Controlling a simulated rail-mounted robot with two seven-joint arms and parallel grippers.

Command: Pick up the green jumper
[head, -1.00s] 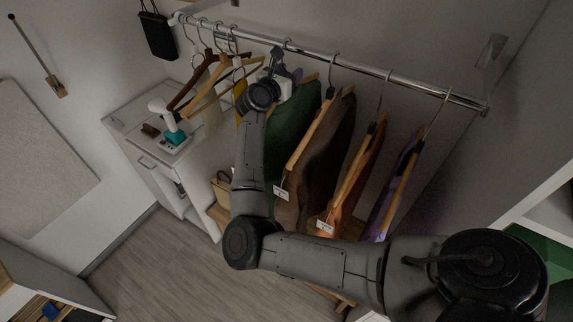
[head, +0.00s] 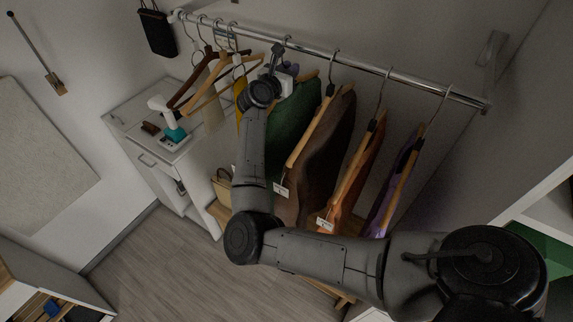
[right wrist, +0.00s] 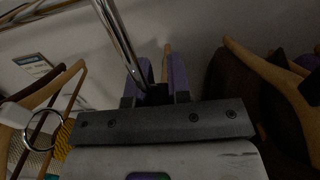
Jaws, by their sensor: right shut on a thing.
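The green jumper (head: 293,112) hangs from the rail on a hanger, partly hidden behind my right arm and the brown garment beside it. My right gripper (head: 279,68) is up at the top of this hanger, just below the rail, and mostly hidden by my wrist. In the right wrist view its two fingers (right wrist: 161,82) are closed around the hanger's neck, below the metal hook (right wrist: 117,38). The jumper's body is not clearly seen in that view. My left gripper is not in view.
The metal rail (head: 360,67) runs above. A brown garment (head: 325,150), an orange one (head: 352,188) and a purple one (head: 388,196) hang to the right. Wooden hangers (head: 205,85) hang left, above a white cabinet (head: 128,120). Floor at lower left is clear.

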